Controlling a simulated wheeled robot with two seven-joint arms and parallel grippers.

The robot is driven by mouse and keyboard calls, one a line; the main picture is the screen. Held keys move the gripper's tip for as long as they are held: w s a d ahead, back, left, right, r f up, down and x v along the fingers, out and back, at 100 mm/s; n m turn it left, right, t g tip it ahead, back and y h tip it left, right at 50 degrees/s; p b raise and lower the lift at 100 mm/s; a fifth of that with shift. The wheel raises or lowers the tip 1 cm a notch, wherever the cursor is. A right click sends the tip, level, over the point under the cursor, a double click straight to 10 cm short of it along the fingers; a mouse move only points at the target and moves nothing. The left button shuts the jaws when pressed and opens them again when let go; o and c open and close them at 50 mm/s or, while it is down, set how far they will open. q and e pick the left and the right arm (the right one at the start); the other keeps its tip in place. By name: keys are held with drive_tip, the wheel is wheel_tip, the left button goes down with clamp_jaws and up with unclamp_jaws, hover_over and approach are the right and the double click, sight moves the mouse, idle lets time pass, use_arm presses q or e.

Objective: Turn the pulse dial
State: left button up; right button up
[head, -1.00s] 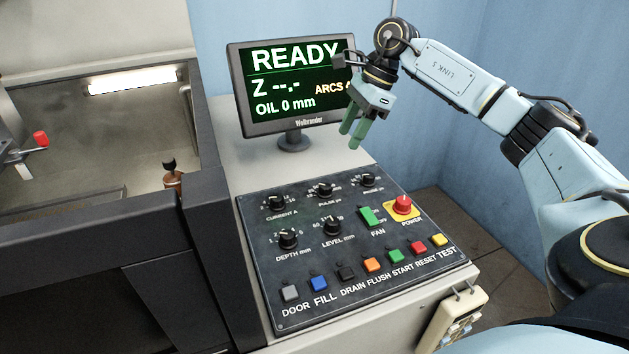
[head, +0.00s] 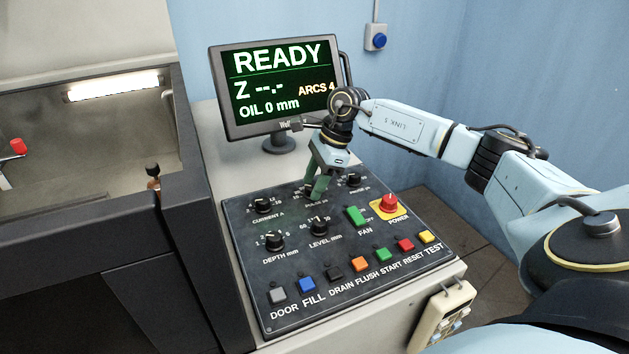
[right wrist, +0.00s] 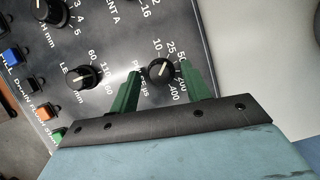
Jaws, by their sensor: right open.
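The pulse dial is a black knob with a white pointer line, in the top row of the dark control panel (head: 320,270). In the right wrist view the pulse dial (right wrist: 161,71) lies between the two green fingers, with its scale numbers around it. My right gripper (head: 317,190) is open and points down over the dial, its fingers largely hiding it in the head view. The right gripper also shows in the right wrist view (right wrist: 158,88), a finger on each side of the knob. Whether the fingers touch the knob cannot be told. My left gripper is not in view.
Other dials stand close by: the current dial (head: 263,205), the level dial (head: 318,226) and the depth dial (head: 274,241). The green fan switch (head: 357,216) and red power knob (head: 389,204) are to the right. The monitor (head: 276,85) stands behind, reading READY.

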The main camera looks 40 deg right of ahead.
drive_tip(key=c, duration=1)
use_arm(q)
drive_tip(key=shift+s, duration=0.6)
use_arm(e)
drive_tip(key=shift+o, duration=0.2)
